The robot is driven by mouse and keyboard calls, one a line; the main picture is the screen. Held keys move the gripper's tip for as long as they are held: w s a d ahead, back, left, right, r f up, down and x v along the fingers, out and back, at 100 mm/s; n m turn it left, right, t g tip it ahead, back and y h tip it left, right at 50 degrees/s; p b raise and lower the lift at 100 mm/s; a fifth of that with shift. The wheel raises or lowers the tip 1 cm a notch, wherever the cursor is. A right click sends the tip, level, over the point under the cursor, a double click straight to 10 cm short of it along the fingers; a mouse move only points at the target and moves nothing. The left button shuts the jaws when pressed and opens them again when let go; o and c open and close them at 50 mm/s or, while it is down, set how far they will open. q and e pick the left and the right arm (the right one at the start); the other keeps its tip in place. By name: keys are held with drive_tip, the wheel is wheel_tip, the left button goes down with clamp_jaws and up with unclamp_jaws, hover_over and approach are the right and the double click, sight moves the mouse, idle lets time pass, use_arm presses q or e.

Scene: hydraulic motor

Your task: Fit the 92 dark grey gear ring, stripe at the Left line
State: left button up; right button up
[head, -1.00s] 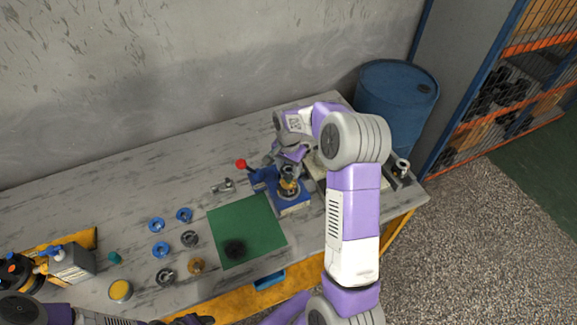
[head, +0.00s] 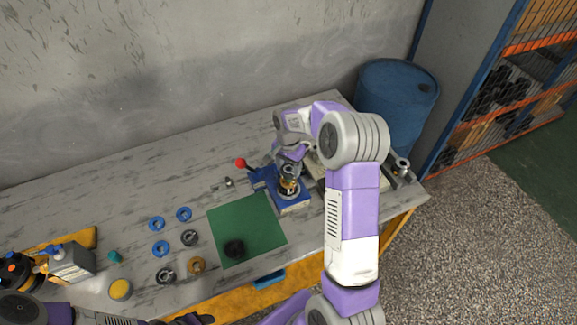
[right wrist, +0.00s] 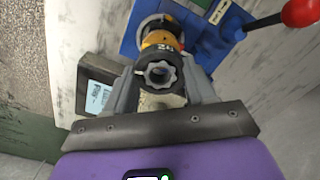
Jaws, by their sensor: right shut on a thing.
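My right gripper (head: 289,169) is over the blue fixture (head: 292,203) on the bench. In the right wrist view its fingers (right wrist: 160,88) are shut on a dark grey gear ring (right wrist: 160,73) with a toothed bore and a white mark that looks like 92. The ring is in line with the brass-coloured motor part (right wrist: 158,40) in the fixture. I cannot tell whether the ring touches it. The stripe and the Left line are not clear. A dark part at the bottom edge of the head view seems to be my left gripper (head: 190,319); its jaws are unclear.
A red-knobbed lever (head: 240,163) sticks out left of the fixture. A blue drum (head: 397,95) stands behind the bench.

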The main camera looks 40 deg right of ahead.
sight(288, 173)
drive_tip(key=shift+f+b, duration=0.4)
drive_tip(key=shift+f, duration=0.25)
idle(1.2)
drive_tip(key=shift+f+b, duration=0.45)
drive_tip(key=shift+f, duration=0.2)
drive_tip(key=shift+f, duration=0.45)
idle(0.5)
drive_tip(key=o, duration=1.7)
drive_tip(key=shift+r, duration=0.15)
drive_tip(key=shift+r+p, duration=2.35)
drive_tip(key=shift+r, duration=1.05)
